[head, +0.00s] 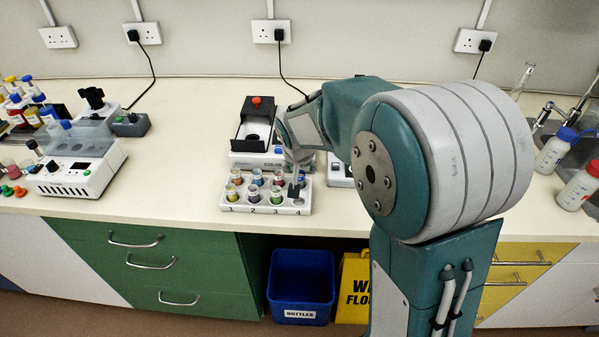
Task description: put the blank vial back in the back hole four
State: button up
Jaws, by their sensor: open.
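The white vial rack (240,208) stands near the bench's front edge, with its columns numbered 1 to 4 along the front. Coloured, capped vials stand upright in two rows in columns one to three. My gripper (297,186) points down over the right end of the rack, at column four, with its fingers open. The fingers cover most of the back hole four. I cannot clearly make out the blank vial; something pale shows between or beside the fingers, too small to tell. The front hole four is partly hidden too.
A white colorimeter (244,159) with a raised black lid (252,118) stands right behind the rack. Another white device (339,170) is partly hidden by my arm. A white instrument (84,172) stands at left. The bench between it and the rack is clear.

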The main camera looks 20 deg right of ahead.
jog(key=v, duration=1)
jog(key=s+d+r+n+t+y, duration=0.1)
jog(key=s+r+n, duration=0.1)
jog(key=s, duration=2.1)
jog(key=shift+d+r+n, duration=0.15)
jog(key=shift+d+n, duration=0.05)
jog(key=shift+n, duration=0.6)
